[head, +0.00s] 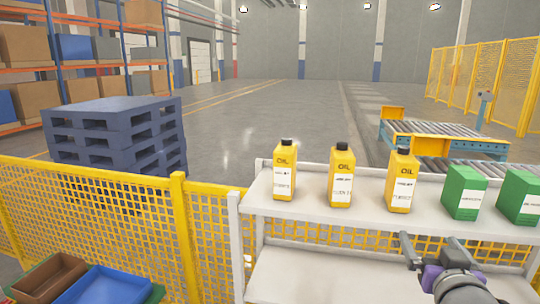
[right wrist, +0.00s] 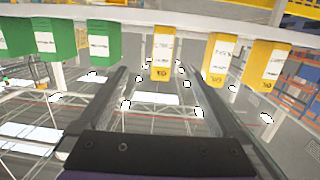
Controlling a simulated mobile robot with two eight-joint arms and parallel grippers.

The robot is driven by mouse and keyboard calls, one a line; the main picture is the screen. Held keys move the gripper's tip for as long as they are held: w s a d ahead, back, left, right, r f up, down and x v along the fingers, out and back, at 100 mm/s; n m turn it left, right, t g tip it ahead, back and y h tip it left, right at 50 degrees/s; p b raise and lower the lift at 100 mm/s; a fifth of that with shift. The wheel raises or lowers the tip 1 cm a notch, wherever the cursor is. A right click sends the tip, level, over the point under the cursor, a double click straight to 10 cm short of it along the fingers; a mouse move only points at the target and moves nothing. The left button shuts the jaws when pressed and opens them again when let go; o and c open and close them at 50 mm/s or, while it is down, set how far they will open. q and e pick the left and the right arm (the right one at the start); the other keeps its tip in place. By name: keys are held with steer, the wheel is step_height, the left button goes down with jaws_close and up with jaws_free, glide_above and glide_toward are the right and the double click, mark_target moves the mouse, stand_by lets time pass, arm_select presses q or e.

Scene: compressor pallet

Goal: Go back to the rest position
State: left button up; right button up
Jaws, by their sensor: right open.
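My right gripper (head: 428,240) is at the lower right of the head view, in front of the shelf and below its top board. In the right wrist view the two fingers of my right gripper (right wrist: 157,76) are spread apart with nothing held between them. The rightmost yellow oil bottle (head: 401,185) stands upright on the top board; it also shows upside down beyond the gap between the fingers in the right wrist view (right wrist: 162,50). My left gripper is in neither view.
The white shelf (head: 300,221) also bears two more oil bottles (head: 285,172) (head: 341,178) and two green boxes (head: 464,193) (head: 519,198). A yellow mesh fence (head: 110,220) runs left, with a brown bin (head: 48,277) and blue bin (head: 103,288) before it. Dark pallets (head: 116,133) stand behind.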

steer(key=s+a+f+g+y, duration=0.1)
steer(key=a+f+g, duration=0.1)
steer(key=f, duration=0.7)
steer(key=s+a+f+g, duration=0.1)
steer(key=f+g, duration=0.2)
steer(key=f, duration=0.5)
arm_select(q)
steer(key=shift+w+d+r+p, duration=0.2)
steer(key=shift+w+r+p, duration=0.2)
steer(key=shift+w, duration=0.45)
arm_select(e)
steer(key=s+a+f+n+g+y, duration=0.1)
steer(key=s+a+f+g, duration=0.1)
steer(key=s+a+f, duration=0.2)
steer(key=s+a+f+n+g+y, duration=0.2)
steer(key=s+f, duration=0.6)
steer(key=f, duration=0.4)
steer(key=shift+s+a+f+g, duration=0.15)
steer(key=shift+a+g, duration=0.35)
steer(key=shift+a, duration=0.6)
